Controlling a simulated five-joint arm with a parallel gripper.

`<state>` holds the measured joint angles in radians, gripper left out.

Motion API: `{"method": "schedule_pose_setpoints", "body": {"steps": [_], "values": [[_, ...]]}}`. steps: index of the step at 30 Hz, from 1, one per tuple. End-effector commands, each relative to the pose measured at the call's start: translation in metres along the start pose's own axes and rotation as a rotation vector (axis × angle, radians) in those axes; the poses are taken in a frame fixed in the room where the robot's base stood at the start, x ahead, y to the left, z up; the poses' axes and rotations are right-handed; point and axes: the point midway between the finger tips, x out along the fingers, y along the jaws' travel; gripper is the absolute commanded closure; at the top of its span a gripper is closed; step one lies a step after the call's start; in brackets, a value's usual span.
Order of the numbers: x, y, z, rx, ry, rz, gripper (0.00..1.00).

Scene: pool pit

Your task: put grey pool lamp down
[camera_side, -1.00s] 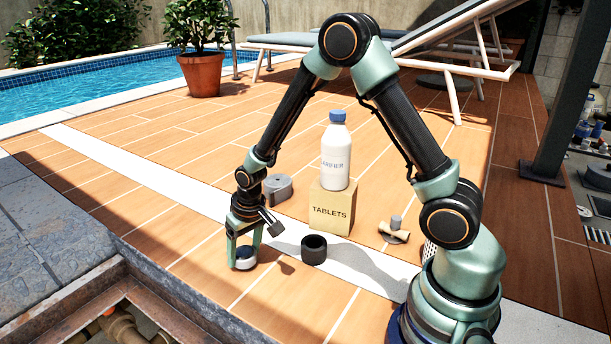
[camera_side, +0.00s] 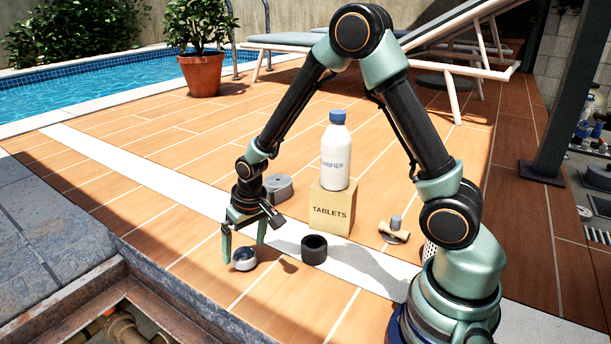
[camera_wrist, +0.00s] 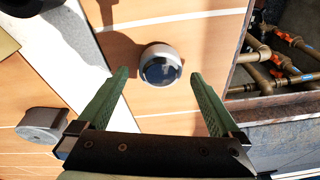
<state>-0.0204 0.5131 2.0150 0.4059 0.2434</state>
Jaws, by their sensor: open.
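The grey pool lamp (camera_side: 244,259), a small round body with a dark glassy face, rests on the orange deck near the pit's edge. It also shows in the wrist view (camera_wrist: 160,66), lying beyond the fingertips and between their lines. My gripper (camera_side: 243,248) is open, its two green fingers apart and just above and behind the lamp in the side view. In the wrist view my gripper (camera_wrist: 158,75) holds nothing, and clear deck shows between each finger and the lamp.
A black ring (camera_side: 314,249) stands right of the lamp. A TABLETS box (camera_side: 331,208) carries a white bottle (camera_side: 336,156). A grey block (camera_side: 278,188) lies behind my gripper. A valve-like part (camera_side: 394,231) lies farther right. The open pit with pipes (camera_wrist: 280,65) is close to the lamp.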

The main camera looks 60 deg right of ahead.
Motion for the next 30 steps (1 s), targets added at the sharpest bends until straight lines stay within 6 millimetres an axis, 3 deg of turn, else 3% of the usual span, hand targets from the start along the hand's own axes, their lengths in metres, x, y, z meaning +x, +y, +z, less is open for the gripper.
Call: {"method": "schedule_pose_setpoints", "body": {"steps": [12, 23, 30], "values": [[-0.073, 0.000, 0.000, 0.000, 0.004, -0.001, 0.00], [-0.106, 0.000, 0.001, -0.005, 0.009, -0.002, 0.00], [-0.160, 0.006, 0.017, -0.063, 0.089, -0.017, 0.00]]}}
